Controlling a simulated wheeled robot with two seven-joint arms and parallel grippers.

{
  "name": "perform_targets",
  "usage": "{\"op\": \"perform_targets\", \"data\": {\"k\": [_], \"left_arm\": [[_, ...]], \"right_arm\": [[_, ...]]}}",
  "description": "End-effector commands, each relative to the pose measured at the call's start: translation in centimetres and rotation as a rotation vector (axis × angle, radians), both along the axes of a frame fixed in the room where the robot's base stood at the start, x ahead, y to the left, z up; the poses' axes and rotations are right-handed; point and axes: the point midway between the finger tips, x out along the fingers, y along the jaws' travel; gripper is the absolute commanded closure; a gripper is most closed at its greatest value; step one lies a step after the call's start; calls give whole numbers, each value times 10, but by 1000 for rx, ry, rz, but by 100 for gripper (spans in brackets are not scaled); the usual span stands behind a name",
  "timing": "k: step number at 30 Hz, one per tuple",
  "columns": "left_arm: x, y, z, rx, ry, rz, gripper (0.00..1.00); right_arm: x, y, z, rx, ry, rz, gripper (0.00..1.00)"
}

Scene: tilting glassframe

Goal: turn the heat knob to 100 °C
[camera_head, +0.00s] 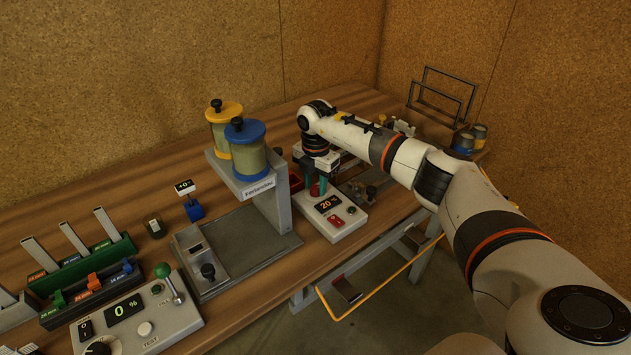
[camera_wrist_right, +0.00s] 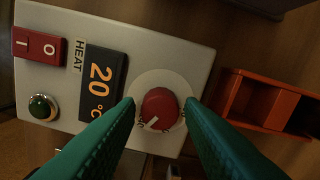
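The heat box is a pale unit (camera_head: 347,222) on the bench, with a display (camera_head: 327,203) reading 20 °C. In the right wrist view its HEAT display (camera_wrist_right: 101,86) also reads 20 °C. The red heat knob (camera_wrist_right: 160,107) has a white pointer mark toward its lower left and sits on a round pale dial. My right gripper (camera_head: 317,188) is over the box, its teal fingers pointing down. In the wrist view the right fingertips (camera_wrist_right: 160,103) are on either side of the knob, with a small gap at each side. My left gripper is not in view.
The box has a red rocker switch (camera_wrist_right: 40,46) and a green lamp (camera_wrist_right: 43,107). A control panel (camera_head: 140,318) showing 0 % is at front left. A orange-red tray (camera_wrist_right: 262,101) lies beside the box.

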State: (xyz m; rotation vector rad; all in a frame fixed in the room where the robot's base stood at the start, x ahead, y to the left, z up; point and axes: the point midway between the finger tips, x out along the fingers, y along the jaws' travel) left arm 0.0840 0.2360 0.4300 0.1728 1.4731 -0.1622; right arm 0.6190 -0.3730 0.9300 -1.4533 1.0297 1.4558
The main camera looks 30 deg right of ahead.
Motion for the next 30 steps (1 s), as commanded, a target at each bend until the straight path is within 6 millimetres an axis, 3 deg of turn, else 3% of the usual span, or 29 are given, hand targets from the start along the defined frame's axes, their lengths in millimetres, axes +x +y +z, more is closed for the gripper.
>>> {"op": "perform_targets", "data": {"k": [11, 17, 30], "left_arm": [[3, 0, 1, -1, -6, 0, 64], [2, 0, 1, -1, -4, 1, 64], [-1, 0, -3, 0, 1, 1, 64]], "right_arm": [[0, 0, -6, -1, -1, 1, 67], [0, 0, -5, -1, -1, 1, 97], [0, 0, -5, 0, -1, 113, 97]]}}
